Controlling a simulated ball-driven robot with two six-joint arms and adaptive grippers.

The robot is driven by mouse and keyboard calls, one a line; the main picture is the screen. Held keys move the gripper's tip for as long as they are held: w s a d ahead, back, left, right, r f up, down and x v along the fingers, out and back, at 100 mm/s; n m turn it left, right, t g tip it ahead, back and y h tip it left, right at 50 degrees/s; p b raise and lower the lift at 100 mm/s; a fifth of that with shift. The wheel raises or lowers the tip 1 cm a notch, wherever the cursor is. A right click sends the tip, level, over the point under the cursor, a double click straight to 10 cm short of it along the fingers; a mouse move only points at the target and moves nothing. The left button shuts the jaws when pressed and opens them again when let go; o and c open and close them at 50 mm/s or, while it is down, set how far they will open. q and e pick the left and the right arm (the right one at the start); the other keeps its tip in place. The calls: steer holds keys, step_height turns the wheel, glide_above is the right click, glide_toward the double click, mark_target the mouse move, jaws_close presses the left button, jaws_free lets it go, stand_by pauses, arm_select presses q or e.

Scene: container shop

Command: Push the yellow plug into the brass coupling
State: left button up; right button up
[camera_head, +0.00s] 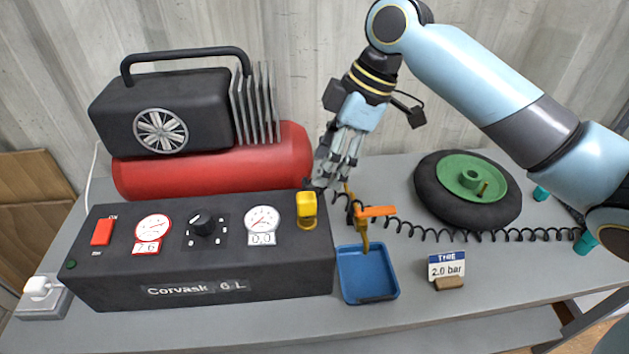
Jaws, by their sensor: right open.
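The yellow plug (307,203) is at the right end of the black control box's front panel. The brass coupling (309,223) shows as a gold piece just below it; I cannot tell how deep the plug sits in it. My right gripper (323,184) comes down from above, its fingertips just above and to the right of the plug. It is open, and its fingers partly overlap one another in this view. I cannot tell whether a fingertip touches the plug. My left gripper is not in view.
The black control box (120,285) has gauges, a knob and a red switch. A red tank (200,175) lies behind it. A blue tray (367,290), an orange-handled tool (375,211), a coiled black hose (520,235), a wheel (440,205) and a tyre sign (446,265) are to the right.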

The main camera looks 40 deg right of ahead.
steer(key=shift+v, duration=1.45)
